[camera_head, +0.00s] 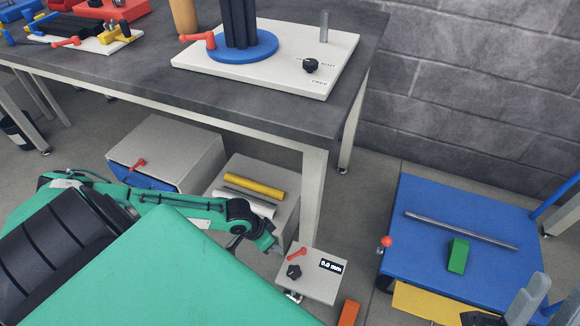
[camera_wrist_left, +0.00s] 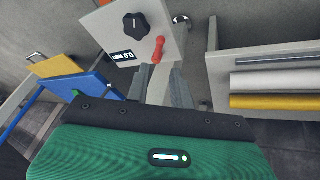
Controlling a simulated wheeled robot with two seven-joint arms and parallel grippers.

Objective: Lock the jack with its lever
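The jack is a small light grey plate (camera_head: 322,281) beside the table leg. It carries a red lever (camera_head: 297,254), a black star knob (camera_head: 293,271) and a black label in mm (camera_head: 331,266). In the left wrist view the lever (camera_wrist_left: 157,49) stands tilted beside the knob (camera_wrist_left: 136,26). My left gripper (camera_head: 274,246) is just left of the lever in the head view. In the wrist view its fingers (camera_wrist_left: 165,86) are apart, just below the lever, with no visible contact. Grey parts at the lower right look like my right gripper (camera_head: 527,299); its opening is unclear.
A workbench (camera_head: 150,98) stands above, with a white board (camera_head: 190,59) on it. A low shelf with yellow (camera_head: 254,186) and white rolls is left of the jack. A blue cart (camera_head: 420,265) bearing a rod and green block is right.

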